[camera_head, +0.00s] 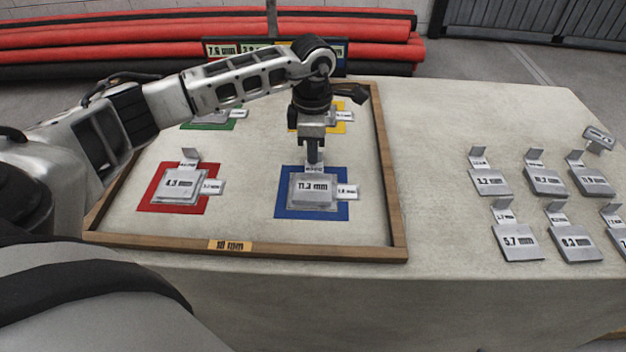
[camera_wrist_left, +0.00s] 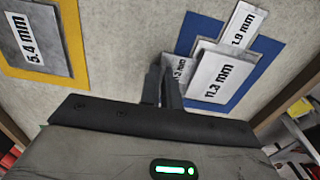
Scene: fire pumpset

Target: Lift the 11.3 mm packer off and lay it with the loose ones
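The 11.3 mm packer (camera_head: 311,188), a grey plate, is over the blue square (camera_head: 283,211) inside the wood-framed area; it also shows in the left wrist view (camera_wrist_left: 212,78). My left gripper (camera_head: 314,160) points down at the packer's back edge. In the left wrist view its fingers (camera_wrist_left: 166,88) are close together at the upright tab, which they mostly hide, and look shut on it. I cannot tell any gap under the packer. The loose packers (camera_head: 518,241) lie in two rows on the right. My right gripper is not in view.
A packer marked 4.3 mm (camera_head: 180,183) sits on the red square (camera_head: 148,206). Green (camera_head: 190,125) and yellow squares lie behind, partly covered by my left arm. The wooden frame (camera_head: 386,180) borders the area. Bare tabletop (camera_head: 437,180) lies between frame and loose packers.

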